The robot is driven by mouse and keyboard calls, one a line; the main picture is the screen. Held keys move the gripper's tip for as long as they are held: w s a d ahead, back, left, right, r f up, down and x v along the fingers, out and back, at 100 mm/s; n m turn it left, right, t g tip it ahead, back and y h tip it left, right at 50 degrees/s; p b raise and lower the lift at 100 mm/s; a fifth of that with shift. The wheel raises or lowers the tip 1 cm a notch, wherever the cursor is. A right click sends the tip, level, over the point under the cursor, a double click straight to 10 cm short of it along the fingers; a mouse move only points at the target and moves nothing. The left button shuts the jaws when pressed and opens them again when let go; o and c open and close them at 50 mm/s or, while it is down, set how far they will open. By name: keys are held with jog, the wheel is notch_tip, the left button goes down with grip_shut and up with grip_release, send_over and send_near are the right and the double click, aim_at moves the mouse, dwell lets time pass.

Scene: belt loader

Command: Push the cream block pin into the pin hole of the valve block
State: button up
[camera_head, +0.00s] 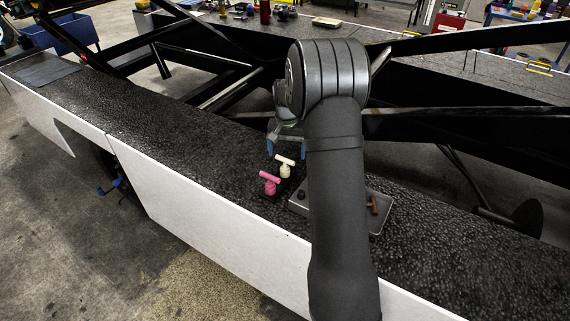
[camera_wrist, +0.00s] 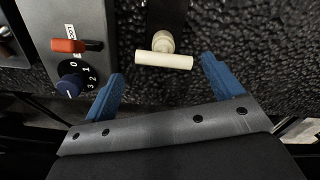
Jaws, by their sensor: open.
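The cream block pin (camera_head: 285,167) has a T-shaped handle and stands beside a pink T-handled pin (camera_head: 270,184) on the dark textured belt. In the wrist view the cream pin (camera_wrist: 164,59) lies ahead of my gripper (camera_wrist: 163,82), roughly centred between its two blue fingers. The fingers are apart, with nothing between them. In the head view my gripper (camera_head: 284,145) is just above and behind the cream pin, partly hidden by my arm. I cannot make out the valve block or its pin hole for certain; my arm covers part of that area.
A grey box with a red switch (camera_wrist: 75,46) and a blue numbered dial (camera_wrist: 72,84) stands left of the pin in the wrist view. A grey tray (camera_head: 380,220) with a brown T-handled piece (camera_head: 373,205) is right of my arm.

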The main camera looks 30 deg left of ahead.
aim_at(285, 161)
jog(key=shift+s+a+f, duration=0.1)
jog(key=shift+a+f, duration=0.05)
jog(key=shift+f, duration=1.25)
jog(key=shift+s+a+f, duration=0.1)
jog(key=shift+f, duration=1.25)
jog(key=c, duration=1.3)
jog(key=shift+r, duration=0.15)
notch_tip(285, 161, up, 4)
jog(key=shift+w+d+r, duration=0.1)
jog(key=shift+r, duration=0.05)
jog(key=w+d+r, duration=0.1)
jog(key=d+r, duration=0.5)
jog(key=d, duration=0.5)
jog(key=shift+w+d+r, duration=0.2)
jog(key=shift+w+r, duration=0.05)
